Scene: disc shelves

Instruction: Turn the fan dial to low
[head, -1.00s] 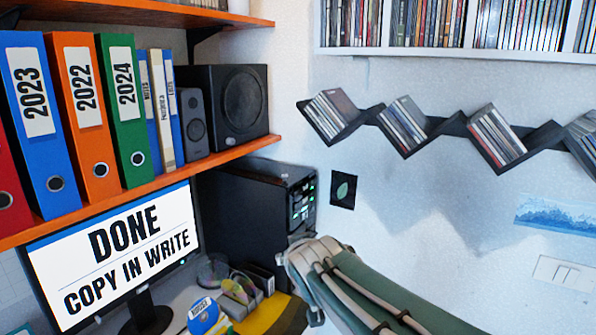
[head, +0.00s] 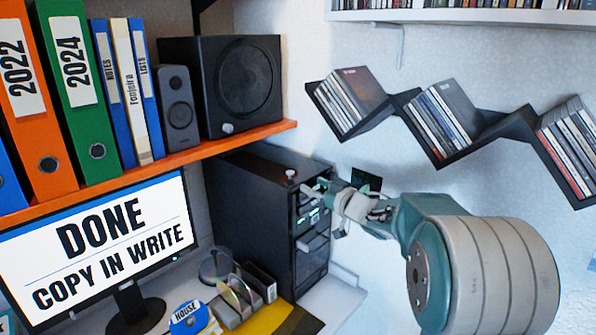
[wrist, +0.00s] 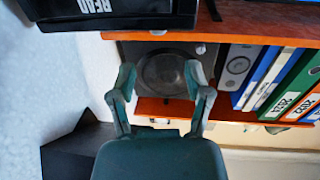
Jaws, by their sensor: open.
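A black tower case (head: 255,200) stands under the orange shelf. A small round pale knob (head: 291,174) sits on its top near the front edge; it may be the fan dial, but no label or setting is readable. My gripper (head: 323,206) is at the right of the case's front panel, a little below the knob's height. Contact with the case cannot be told. In the wrist view my gripper (wrist: 160,74) is open, with nothing between its fingers. A speaker (wrist: 166,80) shows beyond them, upside down. The tower knob is not clear there.
The large speaker (head: 243,80) has its own small knob (head: 228,127) and stands on the orange shelf (head: 180,164) beside binders. A monitor (head: 105,240) stands lower left. Disc holders (head: 270,283) are on the desk below. A zigzag disc shelf (head: 490,130) hangs on the right wall.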

